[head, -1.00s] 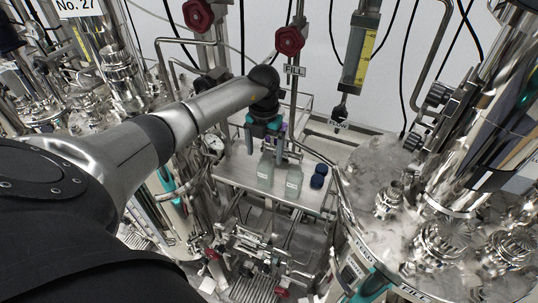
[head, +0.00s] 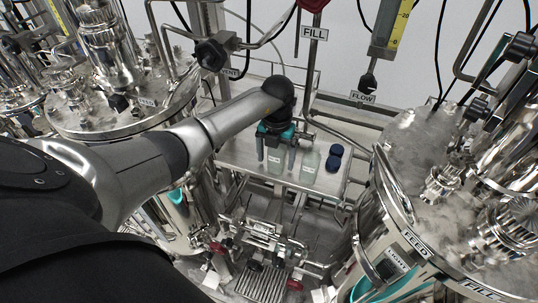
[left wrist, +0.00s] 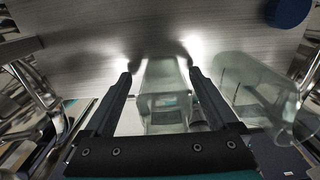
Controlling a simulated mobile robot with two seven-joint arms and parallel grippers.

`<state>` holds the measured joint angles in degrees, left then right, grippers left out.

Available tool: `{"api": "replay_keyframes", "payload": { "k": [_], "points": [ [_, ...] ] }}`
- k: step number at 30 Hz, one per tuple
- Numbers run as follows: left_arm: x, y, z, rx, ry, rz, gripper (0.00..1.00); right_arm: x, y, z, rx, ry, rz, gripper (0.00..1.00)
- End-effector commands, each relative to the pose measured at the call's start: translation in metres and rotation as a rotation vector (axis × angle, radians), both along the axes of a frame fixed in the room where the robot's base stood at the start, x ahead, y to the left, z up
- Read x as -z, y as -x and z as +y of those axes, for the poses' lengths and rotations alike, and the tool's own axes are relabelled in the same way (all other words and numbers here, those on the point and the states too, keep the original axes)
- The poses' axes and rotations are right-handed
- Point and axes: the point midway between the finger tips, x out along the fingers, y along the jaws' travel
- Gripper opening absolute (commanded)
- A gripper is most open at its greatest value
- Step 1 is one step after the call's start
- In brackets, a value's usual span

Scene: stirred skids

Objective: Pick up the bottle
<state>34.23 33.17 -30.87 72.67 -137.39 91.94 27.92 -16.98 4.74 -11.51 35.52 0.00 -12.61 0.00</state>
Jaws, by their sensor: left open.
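A clear, see-through bottle (head: 275,164) with a white label stands on the metal shelf (head: 237,157). My left gripper (head: 276,166) points down over it, with one finger on each side. In the left wrist view, this bottle (left wrist: 166,98) lies between the two open fingers (left wrist: 160,76), and I see gaps beside it near the tips. A second clear bottle (head: 309,164) stands just right of the gripper; it also shows in the left wrist view (left wrist: 248,82), outside the right finger. My right gripper is out of view.
Steel vessels (head: 120,110) crowd the left, and another vessel (head: 420,150) stands at the right. Pipes and valves (head: 265,240) fill the space below the shelf. A rail edges the shelf.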

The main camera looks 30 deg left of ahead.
Motion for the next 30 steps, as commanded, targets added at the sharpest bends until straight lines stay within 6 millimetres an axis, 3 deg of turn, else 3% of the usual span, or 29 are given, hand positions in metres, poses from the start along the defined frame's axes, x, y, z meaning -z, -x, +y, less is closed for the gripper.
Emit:
{"api": "replay_keyframes", "payload": {
  "k": [3,11,30],
  "points": [
    [0.0065,0.0002,-0.0049,0.002,0.001,0.000,0.92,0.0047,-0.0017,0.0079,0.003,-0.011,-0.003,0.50],
    [0.0057,0.0001,-0.0050,0.002,0.000,-0.001,0.90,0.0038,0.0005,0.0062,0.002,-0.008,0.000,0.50],
    [0.0056,0.0001,-0.0048,0.002,0.000,-0.001,0.18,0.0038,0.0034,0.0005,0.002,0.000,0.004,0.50]
  ]
}}
